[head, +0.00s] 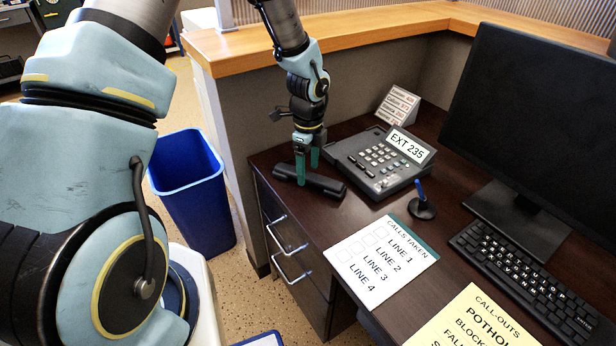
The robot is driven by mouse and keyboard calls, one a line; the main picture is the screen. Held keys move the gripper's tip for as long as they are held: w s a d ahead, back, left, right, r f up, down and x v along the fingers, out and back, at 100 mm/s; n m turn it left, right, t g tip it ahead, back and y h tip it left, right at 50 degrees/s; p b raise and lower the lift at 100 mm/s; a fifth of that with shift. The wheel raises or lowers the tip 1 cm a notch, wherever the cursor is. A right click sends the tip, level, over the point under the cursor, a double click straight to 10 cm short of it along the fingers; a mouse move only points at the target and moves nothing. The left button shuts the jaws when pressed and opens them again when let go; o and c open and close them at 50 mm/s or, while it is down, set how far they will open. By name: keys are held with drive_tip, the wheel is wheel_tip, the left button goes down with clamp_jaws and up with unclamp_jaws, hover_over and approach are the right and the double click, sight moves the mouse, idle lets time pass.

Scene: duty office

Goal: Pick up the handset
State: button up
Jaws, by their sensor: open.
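The black handset (327,185) lies on the dark desk, just left of the desk phone (376,160) labelled EXT 235, near the desk's left edge. My gripper (307,178) points down over the handset with its teal fingers apart. The fingertips are at the handset's height, around its middle part. One finger hides a bit of the handset. I cannot tell whether the fingers touch it.
A calls-taken sheet (381,257), a pen in a round stand (422,206), a keyboard (530,275) and a monitor (545,120) are on the desk. A wooden-topped partition (330,38) stands behind. A blue bin (192,190) stands left of the drawers.

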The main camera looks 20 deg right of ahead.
drive_tip(key=shift+f, duration=1.35)
drive_tip(key=shift+c, duration=0.4)
clamp_jaws()
